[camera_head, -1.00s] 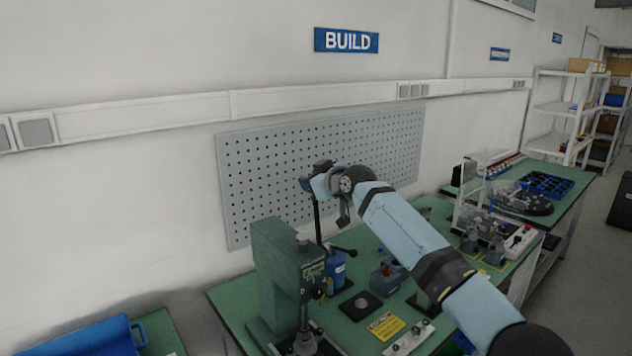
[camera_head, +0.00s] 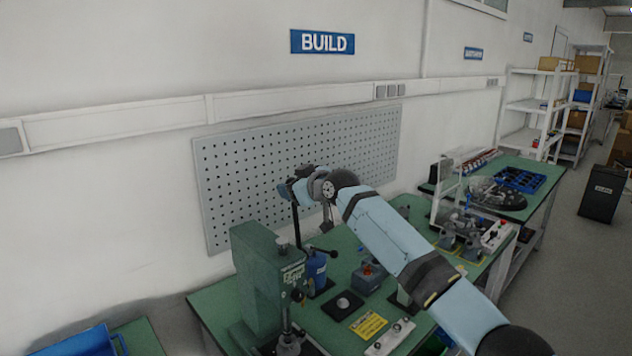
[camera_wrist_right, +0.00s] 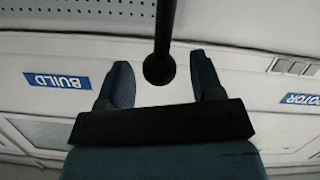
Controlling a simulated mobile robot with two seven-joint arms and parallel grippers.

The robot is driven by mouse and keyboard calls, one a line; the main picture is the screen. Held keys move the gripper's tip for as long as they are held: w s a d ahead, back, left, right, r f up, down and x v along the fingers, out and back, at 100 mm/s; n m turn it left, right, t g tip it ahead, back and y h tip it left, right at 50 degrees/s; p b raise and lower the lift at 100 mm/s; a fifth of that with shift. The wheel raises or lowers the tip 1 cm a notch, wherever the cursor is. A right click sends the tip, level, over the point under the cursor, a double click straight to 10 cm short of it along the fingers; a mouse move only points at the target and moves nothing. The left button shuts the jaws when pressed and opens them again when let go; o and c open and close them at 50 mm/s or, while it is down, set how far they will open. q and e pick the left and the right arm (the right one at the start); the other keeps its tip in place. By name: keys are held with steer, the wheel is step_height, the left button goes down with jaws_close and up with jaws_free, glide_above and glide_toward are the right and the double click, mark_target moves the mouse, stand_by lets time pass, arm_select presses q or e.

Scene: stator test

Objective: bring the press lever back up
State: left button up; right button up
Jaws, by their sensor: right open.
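The green press (camera_head: 262,280) stands on the near left part of the bench. Its black lever (camera_head: 297,226) points up, nearly upright, and its top end is at my right gripper (camera_head: 291,188). In the right wrist view the lever (camera_wrist_right: 163,25) ends in a round black knob (camera_wrist_right: 159,70). The knob sits between the two blue-grey fingers, with a visible gap on each side. My right gripper is open, and its fingers do not appear to touch the lever. My left gripper is not in view.
The green bench holds a blue bottle (camera_head: 316,268), a grey box with a red button (camera_head: 368,277), a yellow label (camera_head: 369,324) and fixtures farther right. A grey pegboard (camera_head: 230,170) stands behind. A blue bin (camera_head: 85,344) is at lower left.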

steer(key=p+v, duration=0.5)
steer(key=v, duration=0.7)
steer(key=s+d+f+m+h, duration=0.1)
steer(key=s+d+f+m, duration=0.3)
steer(key=f, duration=0.6)
steer(key=s+d+f+h, duration=0.1)
steer(key=s+d+f, duration=0.1)
steer(key=s+f, duration=0.6)
steer(key=s+d+f+m+h, duration=0.1)
steer(key=s+d+f+m, duration=0.2)
steer(key=f, duration=0.8)
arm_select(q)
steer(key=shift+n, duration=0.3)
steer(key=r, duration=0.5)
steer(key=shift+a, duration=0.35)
arm_select(e)
steer(key=s+d+f+h, duration=0.1)
steer(key=s+d+f, duration=0.3)
steer(key=s, duration=0.5)
steer(key=s+d+f+m+h, duration=0.1)
steer(key=s+d+f, duration=0.3)
steer(key=s, duration=0.6)
steer(key=s+d+f+m+h, duration=0.1)
steer(key=s+d+f, duration=0.3)
steer(key=s, duration=0.6)
step_height(320, 180, down, 2)
steer(key=shift+d+f+h, duration=0.2)
steer(key=shift+d+h, duration=0.15)
steer(key=shift+h, duration=0.35)
